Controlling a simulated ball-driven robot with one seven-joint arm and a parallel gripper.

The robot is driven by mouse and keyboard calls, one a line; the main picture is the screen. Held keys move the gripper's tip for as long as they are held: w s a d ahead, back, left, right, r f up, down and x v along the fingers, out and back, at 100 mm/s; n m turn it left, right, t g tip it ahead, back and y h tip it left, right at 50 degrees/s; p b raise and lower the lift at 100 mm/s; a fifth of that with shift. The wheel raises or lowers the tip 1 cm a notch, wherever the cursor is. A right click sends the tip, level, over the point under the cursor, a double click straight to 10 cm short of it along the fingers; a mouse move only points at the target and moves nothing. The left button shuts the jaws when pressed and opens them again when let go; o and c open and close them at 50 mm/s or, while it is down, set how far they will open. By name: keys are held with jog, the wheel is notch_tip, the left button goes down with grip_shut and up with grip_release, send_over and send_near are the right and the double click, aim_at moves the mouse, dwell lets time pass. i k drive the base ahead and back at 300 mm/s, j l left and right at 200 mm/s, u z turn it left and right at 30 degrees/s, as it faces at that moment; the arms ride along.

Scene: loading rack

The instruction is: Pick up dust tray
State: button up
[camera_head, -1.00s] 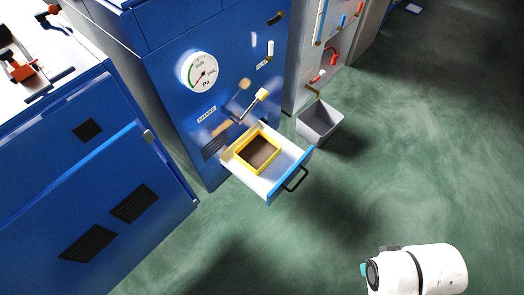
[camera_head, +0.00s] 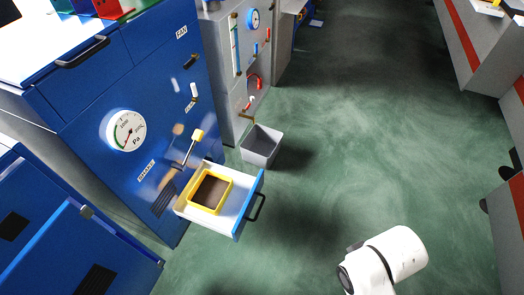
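The dust tray (camera_head: 229,183) is a yellow-rimmed box with brown contents. It sits inside a white drawer (camera_head: 238,203) that is pulled out of the blue machine (camera_head: 160,85). The drawer has a blue front and a black handle (camera_head: 257,207). A white part of my arm shows at the bottom right, apart from the drawer. My gripper is not visible, so its state is hidden.
A grey open bin (camera_head: 261,147) stands on the floor just beyond the drawer. A pressure gauge (camera_head: 126,131) is on the machine's front. Green floor to the right is clear, with grey units along the right edge.

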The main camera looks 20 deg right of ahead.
aim_at(209, 194)
jog(key=i+j+z, duration=0.3)
jog(key=i+j, duration=0.95)
jog(key=j, duration=0.15)
